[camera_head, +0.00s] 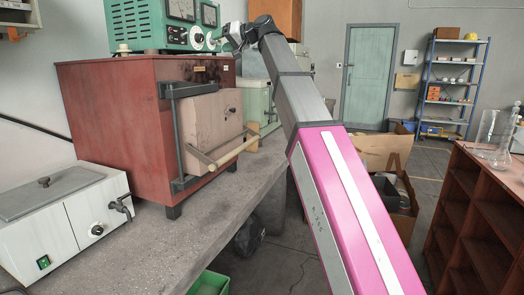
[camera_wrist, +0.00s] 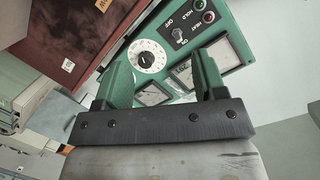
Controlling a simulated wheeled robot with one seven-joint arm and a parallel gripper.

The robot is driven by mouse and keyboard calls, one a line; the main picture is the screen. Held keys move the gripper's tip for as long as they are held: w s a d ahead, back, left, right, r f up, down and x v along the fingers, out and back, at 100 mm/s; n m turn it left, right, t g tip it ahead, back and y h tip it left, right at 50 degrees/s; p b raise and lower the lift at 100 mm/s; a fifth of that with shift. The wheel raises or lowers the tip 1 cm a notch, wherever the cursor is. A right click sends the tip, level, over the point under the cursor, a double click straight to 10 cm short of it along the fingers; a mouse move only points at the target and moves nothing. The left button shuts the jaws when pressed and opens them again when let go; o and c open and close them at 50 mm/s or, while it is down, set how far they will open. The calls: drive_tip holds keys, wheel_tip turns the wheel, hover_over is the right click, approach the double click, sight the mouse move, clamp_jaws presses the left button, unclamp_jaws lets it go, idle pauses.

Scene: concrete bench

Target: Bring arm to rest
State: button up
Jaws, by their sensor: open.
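My arm (camera_head: 293,85) is stretched out over the bench, with its pink and grey links running up from the lower right. My gripper (camera_head: 228,38) is at its far end, beside the front of a green control unit (camera_head: 152,25). In the wrist view my gripper (camera_wrist: 161,68) shows two separated green fingers with nothing held between them. Behind the fingers is the unit's panel, with a white dial (camera_wrist: 147,57), a black knob, buttons and two meters. I cannot tell whether the fingers touch the panel.
The control unit stands on a red furnace (camera_head: 110,125) with a door and a protruding wooden handle (camera_head: 235,150). A white bath (camera_head: 65,220) sits on the concrete bench (camera_head: 190,235). A cardboard box (camera_head: 385,155) and a wooden shelf (camera_head: 470,200) stand to the right.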

drive_tip(key=d+f+m+h, duration=0.25)
drive_tip(key=d+f, duration=0.25)
drive_tip(key=f, duration=1.1)
drive_tip(key=w+d+f+m+g+h, duration=0.1)
drive_tip(key=d+f+h, duration=0.3)
drive_tip(key=f, duration=1.2)
drive_tip(key=d+f+m+h, duration=0.15)
drive_tip(key=d+f, duration=0.55)
drive_tip(key=f, duration=0.9)
drive_tip(key=s+d+f+g+h, duration=0.1)
drive_tip(key=s+d+f+h, duration=0.1)
drive_tip(key=s+d+f, duration=0.3)
drive_tip(key=s+d+f+m+g+h, duration=0.1)
drive_tip(key=s+d+f+g+h, duration=0.1)
drive_tip(key=s+d+f, duration=0.4)
drive_tip(key=s+d+f+g+h, duration=0.2)
drive_tip(key=s+d+f, duration=0.4)
drive_tip(key=s+f, duration=0.6)
wheel_tip(320, 180, down, 10)
drive_tip(key=shift+s+d+r+m+h, duration=0.2)
drive_tip(key=shift+s+d+m+h, duration=0.05)
drive_tip(key=shift+s+m+h, duration=0.05)
